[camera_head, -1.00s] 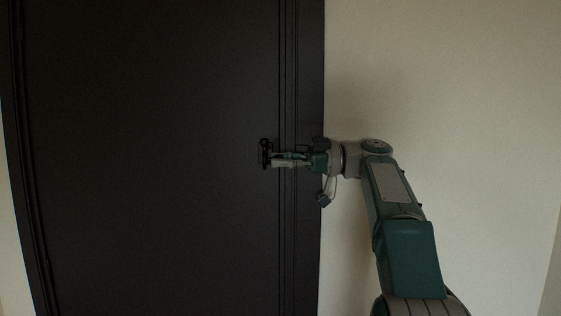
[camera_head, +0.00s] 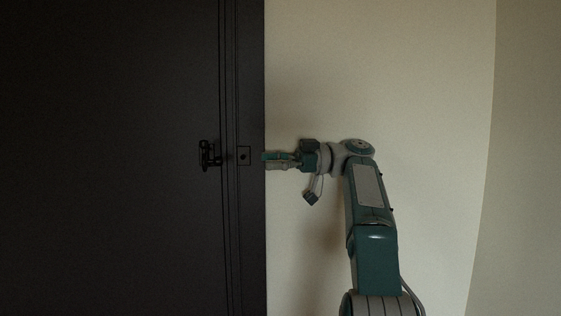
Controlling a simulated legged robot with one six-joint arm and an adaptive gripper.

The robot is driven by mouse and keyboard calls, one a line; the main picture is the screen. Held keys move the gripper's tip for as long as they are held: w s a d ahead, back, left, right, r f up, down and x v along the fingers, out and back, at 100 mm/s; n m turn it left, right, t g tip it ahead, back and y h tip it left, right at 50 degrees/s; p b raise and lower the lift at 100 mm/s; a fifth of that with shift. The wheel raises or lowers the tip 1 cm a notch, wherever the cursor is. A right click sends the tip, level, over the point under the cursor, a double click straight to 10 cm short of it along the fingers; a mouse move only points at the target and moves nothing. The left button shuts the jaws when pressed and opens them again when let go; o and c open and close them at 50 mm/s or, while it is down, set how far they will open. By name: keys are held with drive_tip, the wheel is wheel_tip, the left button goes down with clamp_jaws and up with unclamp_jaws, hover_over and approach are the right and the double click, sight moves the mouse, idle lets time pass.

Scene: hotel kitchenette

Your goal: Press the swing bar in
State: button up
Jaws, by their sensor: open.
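The swing bar (camera_head: 210,154) is a small black fitting on the dark door (camera_head: 110,160), near the door's right edge. A small dark square plate with a round knob (camera_head: 243,156) sits on the frame to its right. My gripper (camera_head: 264,160) is open and empty, pointing left, at the right edge of the dark frame. It is at about the height of the swing bar, to its right and apart from it. Dark on dark makes the bar's exact angle hard to tell.
The dark door frame (camera_head: 251,250) runs vertically between the door and a plain cream wall (camera_head: 430,120). The wall stands behind and to the right of my arm, with a corner further right. No loose objects are in view.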

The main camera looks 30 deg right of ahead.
drive_tip(key=shift+v, duration=1.1)
